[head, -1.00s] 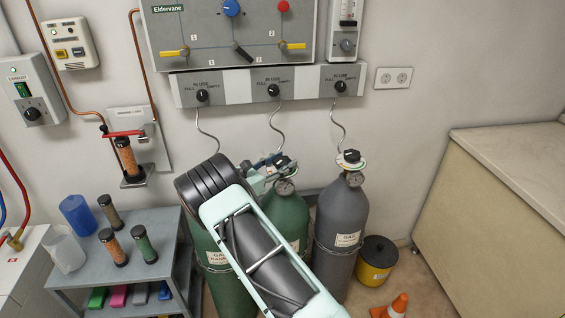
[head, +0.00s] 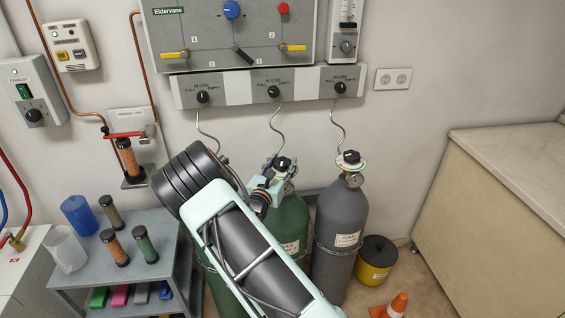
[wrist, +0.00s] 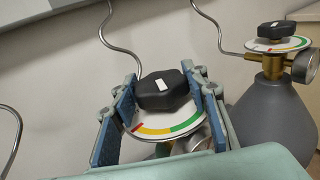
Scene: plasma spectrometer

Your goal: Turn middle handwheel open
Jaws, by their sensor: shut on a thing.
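The middle handwheel (head: 283,163) is a black knob on top of the middle green gas cylinder (head: 291,222). In the wrist view the handwheel (wrist: 162,90) has a white mark on top and sits over a white dial disc (wrist: 170,131) with red, yellow and green bands. My gripper (head: 274,174) reaches it from the front left. In the wrist view my gripper (wrist: 166,95) has one blue-padded finger on each side of the knob and is shut on it. My arm hides much of the green cylinders in the head view.
A grey cylinder (head: 341,230) with its own handwheel (head: 350,157) stands close on the right. Thin hoses rise to the wall panel (head: 238,91). A shelf (head: 101,256) with sample tubes is at the left. A yellow bin (head: 376,262) and an orange cone (head: 394,305) stand right.

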